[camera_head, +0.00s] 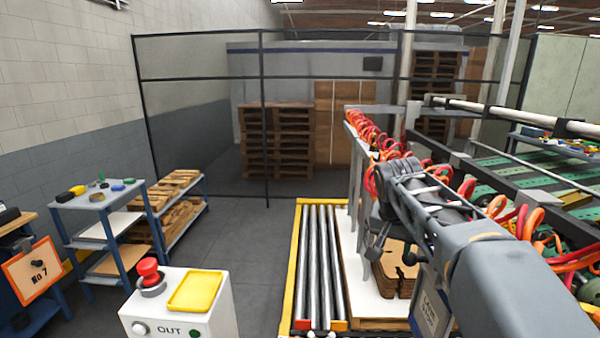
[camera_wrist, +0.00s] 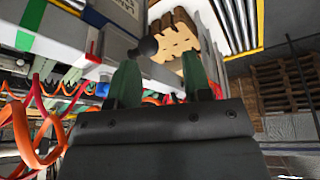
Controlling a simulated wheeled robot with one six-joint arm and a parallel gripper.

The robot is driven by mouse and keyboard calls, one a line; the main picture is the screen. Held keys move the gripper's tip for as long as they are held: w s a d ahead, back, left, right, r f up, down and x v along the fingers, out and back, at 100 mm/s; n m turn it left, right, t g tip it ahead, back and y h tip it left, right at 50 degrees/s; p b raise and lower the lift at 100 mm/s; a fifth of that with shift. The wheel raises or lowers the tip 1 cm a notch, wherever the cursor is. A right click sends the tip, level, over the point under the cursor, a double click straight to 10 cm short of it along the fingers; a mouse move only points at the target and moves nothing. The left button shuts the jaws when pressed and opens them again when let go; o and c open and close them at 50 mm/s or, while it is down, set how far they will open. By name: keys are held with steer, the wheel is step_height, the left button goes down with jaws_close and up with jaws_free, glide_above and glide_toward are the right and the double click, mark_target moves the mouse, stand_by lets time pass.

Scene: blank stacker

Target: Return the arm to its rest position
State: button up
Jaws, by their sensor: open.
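My arm reaches in from the lower right in the head view, and its end with my gripper (camera_head: 378,240) hangs near the stacker frame, in front of the red and orange hoses. In the wrist view my gripper (camera_wrist: 165,82) shows two green fingers standing apart with nothing between them. A stack of cut brown blanks (camera_head: 398,272) stands on a white surface just below and right of the gripper; it also shows beyond the fingers in the wrist view (camera_wrist: 175,38).
A roller conveyor (camera_head: 320,265) with yellow edges runs left of the blanks. A white control box (camera_head: 180,315) carries a red button (camera_head: 149,270) and a yellow tray (camera_head: 197,291). Coiled hoses (camera_head: 375,140) and machine rails crowd the right. Open floor (camera_head: 240,235) lies left of the conveyor.

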steer(key=s+a+f+n+y, duration=0.1)
steer(key=s+a+f+n, duration=0.1)
steer(key=s+f, duration=0.4)
steer(key=s+a+f+n+t+y, duration=0.1)
steer(key=s+f+n, duration=0.3)
steer(key=s, duration=0.7)
step_height(320, 180, down, 2)
steer(key=shift+s+a+f, duration=0.1)
steer(key=shift+s+a, duration=0.05)
steer(key=shift+a, duration=0.55)
